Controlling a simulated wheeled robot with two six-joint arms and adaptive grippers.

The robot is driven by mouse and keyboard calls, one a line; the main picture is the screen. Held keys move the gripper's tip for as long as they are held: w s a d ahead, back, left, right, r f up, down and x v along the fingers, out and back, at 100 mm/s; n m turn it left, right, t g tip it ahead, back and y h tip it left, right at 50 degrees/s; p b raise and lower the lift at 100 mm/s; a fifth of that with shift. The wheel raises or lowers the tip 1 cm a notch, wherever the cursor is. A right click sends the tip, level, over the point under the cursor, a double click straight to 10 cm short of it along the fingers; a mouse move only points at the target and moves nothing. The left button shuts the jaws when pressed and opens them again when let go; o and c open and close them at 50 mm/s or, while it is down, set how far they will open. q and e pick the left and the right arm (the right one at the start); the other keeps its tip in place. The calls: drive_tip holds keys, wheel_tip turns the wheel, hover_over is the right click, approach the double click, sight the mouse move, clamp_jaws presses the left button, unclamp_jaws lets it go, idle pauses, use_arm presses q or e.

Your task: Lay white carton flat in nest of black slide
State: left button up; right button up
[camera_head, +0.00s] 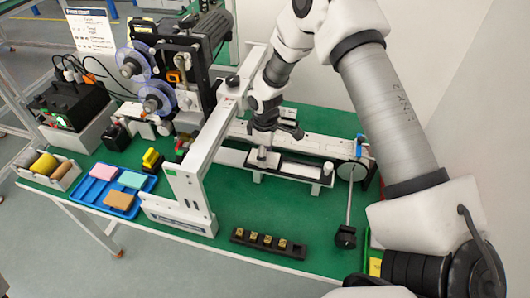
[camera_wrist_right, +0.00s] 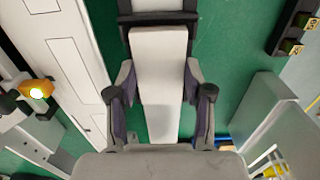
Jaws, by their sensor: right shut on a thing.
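My right gripper (camera_head: 274,136) is over the white conveyor in the head view, pointing down. It is shut on a long white carton (camera_wrist_right: 158,85), with one finger on each long side in the right wrist view. In the head view only a small part of the carton (camera_head: 260,157) seems to show below the fingers. The black slide (camera_head: 302,175) lies in front of the conveyor, close to the gripper. A black frame of it (camera_wrist_right: 158,18) shows by the carton's far end. I cannot tell whether the carton touches the nest. My left gripper is out of view.
A white gantry post (camera_head: 190,190) stands just left of the slide. A reel machine (camera_head: 170,80) is behind it. A blue tray (camera_head: 121,199) with coloured blocks is at left. A black strip with brass pieces (camera_head: 268,243) lies in front; green table between is clear.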

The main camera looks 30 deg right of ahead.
drive_tip(key=o, duration=0.9)
wheel_tip(320, 180, up, 12)
drive_tip(key=shift+f, duration=0.1)
